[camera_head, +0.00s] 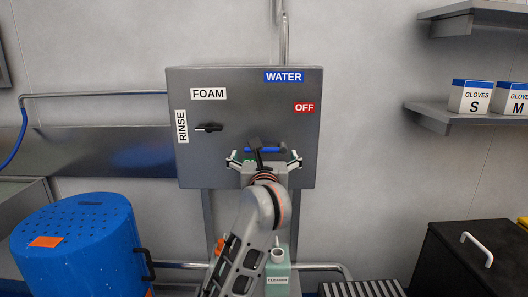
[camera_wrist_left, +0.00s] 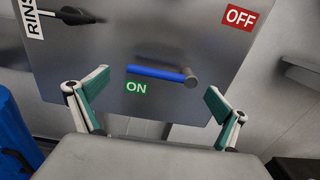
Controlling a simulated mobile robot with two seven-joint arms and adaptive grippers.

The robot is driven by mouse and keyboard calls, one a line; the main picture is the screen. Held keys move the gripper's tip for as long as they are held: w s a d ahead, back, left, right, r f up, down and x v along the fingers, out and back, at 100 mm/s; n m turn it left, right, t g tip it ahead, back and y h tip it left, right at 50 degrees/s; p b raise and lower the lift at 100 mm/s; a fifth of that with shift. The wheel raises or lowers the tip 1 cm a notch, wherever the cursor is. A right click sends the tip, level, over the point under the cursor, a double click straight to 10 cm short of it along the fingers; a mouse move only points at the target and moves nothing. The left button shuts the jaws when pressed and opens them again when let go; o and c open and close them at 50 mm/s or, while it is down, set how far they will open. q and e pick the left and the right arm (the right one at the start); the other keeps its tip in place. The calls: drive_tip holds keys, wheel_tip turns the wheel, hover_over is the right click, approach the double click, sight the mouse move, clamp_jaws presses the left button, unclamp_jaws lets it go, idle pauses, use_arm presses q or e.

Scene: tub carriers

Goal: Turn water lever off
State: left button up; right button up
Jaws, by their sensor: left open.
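The blue water lever (camera_head: 266,150) is on the grey control panel (camera_head: 245,125). In the left wrist view the lever (camera_wrist_left: 155,72) lies nearly level, its bar pointing left from a round grey pivot at its right end. A green ON label (camera_wrist_left: 136,87) is just below its left part. A red OFF label (camera_wrist_left: 240,17) is up and to the right of the pivot; it also shows in the head view (camera_head: 305,107). My left gripper (camera_head: 265,158) is open in front of the lever, fingers spread to either side, apparently not touching it. My right gripper is not in view.
A black selector knob (camera_head: 208,127) sits between the FOAM and RINSE labels. A blue drum (camera_head: 80,245) stands at lower left, a cleaner container (camera_head: 278,270) below the panel, a black bin (camera_head: 470,260) at lower right. Shelves with glove boxes (camera_head: 470,96) are at right.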

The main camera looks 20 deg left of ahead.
sight(264, 151)
use_arm(q)
drive_tip(key=x, duration=0.3)
drive_tip(key=shift+w+a, duration=0.1)
drive_tip(key=shift+w, duration=0.2)
drive_tip(key=shift+w+a, duration=0.1)
drive_tip(key=shift+w, duration=0.3)
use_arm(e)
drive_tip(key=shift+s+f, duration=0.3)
use_arm(q)
drive_tip(key=shift+c, duration=0.4)
